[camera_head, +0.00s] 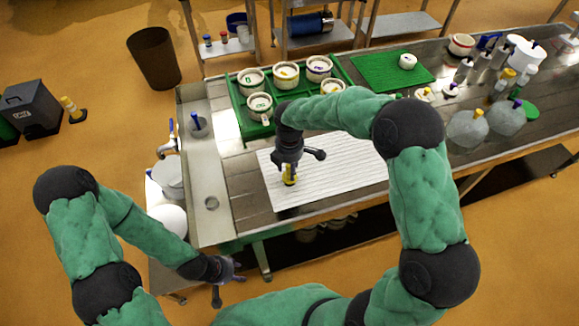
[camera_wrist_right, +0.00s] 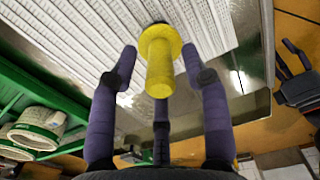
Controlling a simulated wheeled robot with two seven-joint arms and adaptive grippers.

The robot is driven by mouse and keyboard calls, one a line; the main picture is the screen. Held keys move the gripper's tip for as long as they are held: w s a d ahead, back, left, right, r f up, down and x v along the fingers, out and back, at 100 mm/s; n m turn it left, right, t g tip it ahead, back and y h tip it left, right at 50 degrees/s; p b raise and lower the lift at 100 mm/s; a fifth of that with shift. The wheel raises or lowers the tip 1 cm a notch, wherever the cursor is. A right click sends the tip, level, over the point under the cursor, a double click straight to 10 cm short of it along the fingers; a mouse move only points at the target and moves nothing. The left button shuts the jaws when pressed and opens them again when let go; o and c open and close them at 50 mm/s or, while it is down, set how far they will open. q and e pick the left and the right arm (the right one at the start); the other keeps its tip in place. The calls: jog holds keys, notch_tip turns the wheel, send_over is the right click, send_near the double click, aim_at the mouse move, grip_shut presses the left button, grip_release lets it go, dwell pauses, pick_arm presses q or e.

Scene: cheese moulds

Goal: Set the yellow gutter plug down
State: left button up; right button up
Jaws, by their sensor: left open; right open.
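The yellow gutter plug (camera_head: 290,172) stands on the white ribbed mat (camera_head: 338,170) near the mat's left end. In the right wrist view the plug (camera_wrist_right: 159,62) shows between the spread fingers, with visible gaps to the two side fingers. My right gripper (camera_head: 297,160) is open over the plug; it also shows in the right wrist view (camera_wrist_right: 165,75). Part of the plug's top is hidden by the gripper in the head view. My left gripper (camera_head: 228,283) is open and empty, low in front of the table's left end.
A green tray (camera_head: 237,105) with several white moulds stands behind the mat. A green mat (camera_head: 385,72) with one white mould (camera_head: 407,61) lies further right. Bottles and jars crowd the table's right side. A sink area with a blue-handled item (camera_head: 196,121) lies left.

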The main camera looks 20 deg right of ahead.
notch_tip(320, 180, up, 12)
jog(key=p, duration=0.2)
